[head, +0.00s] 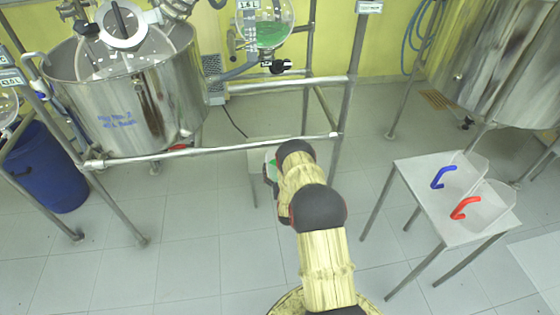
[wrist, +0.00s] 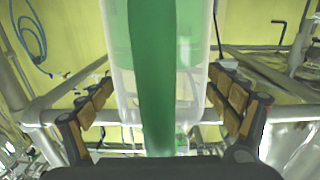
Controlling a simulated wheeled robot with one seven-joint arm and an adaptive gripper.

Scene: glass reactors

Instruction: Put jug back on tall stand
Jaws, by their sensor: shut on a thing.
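My gripper (wrist: 160,82) is shut on a clear jug with a green handle. In the wrist view the jug's green handle (wrist: 152,80) runs down the middle, and its clear body (wrist: 122,80) sits between the two fingers. In the head view only a small green and clear part of the jug (head: 271,159) shows past my arm, which hides most of my gripper. A pale stand (head: 256,146) shows just behind and left of the jug, partly hidden by my arm and a frame rail. I cannot tell whether the jug touches the stand.
A metal frame rail (head: 210,150) crosses close to my arm, with a steel vessel (head: 160,105) to the left. A white table (head: 425,194) at right bears a blue-handled jug (head: 444,177) and a red-handled jug (head: 465,208). A blue barrel (head: 45,170) stands far left.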

